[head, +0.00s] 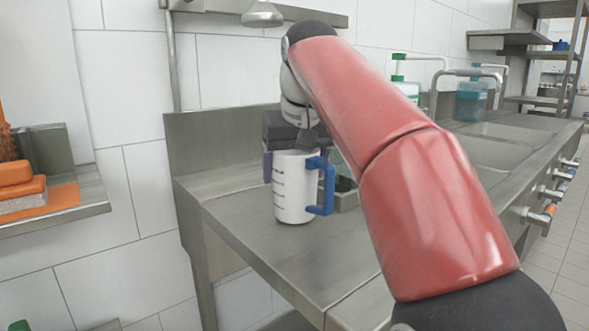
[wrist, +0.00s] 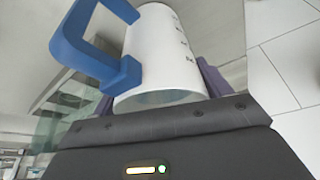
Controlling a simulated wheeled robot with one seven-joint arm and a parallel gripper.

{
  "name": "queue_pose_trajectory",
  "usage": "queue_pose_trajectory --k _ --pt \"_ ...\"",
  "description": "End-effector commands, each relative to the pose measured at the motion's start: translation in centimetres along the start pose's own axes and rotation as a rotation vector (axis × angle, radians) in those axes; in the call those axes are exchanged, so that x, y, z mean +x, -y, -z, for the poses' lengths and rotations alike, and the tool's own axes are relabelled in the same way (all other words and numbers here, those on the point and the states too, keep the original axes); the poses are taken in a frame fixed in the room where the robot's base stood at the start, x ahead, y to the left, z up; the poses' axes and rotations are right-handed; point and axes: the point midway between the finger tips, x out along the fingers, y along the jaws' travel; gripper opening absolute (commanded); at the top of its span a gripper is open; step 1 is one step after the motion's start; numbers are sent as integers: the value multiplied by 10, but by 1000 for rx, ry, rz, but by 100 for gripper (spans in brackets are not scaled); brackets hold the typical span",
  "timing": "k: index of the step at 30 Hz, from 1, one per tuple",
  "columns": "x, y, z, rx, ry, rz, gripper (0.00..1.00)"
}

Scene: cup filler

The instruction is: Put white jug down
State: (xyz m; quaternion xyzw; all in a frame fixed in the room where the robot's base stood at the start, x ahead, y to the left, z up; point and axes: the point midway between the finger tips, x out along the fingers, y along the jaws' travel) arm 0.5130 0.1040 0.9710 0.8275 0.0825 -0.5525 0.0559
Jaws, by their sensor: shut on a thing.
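The white jug (head: 293,190) has dark marks on its side and a blue handle (head: 325,187) pointing right. It is upright at the left part of the steel counter (head: 262,235). I cannot tell whether its base touches the counter. My gripper (head: 290,160) is shut on the jug near its rim, with a purple finger at its left side. In the wrist view the jug (wrist: 160,45) sits between the purple fingers, its open rim toward the gripper body and the blue handle (wrist: 85,40) at the left.
A metal container (head: 347,198) stands just behind the jug's handle, partly hidden. A steel backsplash (head: 215,145) rises at the left. Sinks (head: 500,145) and soap bottles (head: 472,103) are farther right. The counter in front of the jug is clear. A shelf with orange sponges (head: 20,185) is at far left.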

Motion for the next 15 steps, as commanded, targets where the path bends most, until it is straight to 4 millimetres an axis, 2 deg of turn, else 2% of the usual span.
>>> queue_pose_trajectory --k 5,6,11,15 --pt "3 0 -1 0 0 0 54" --pt "3 0 -1 0 0 0 79" --pt "2 0 -1 0 0 0 98" --pt "2 0 -1 0 0 0 98"
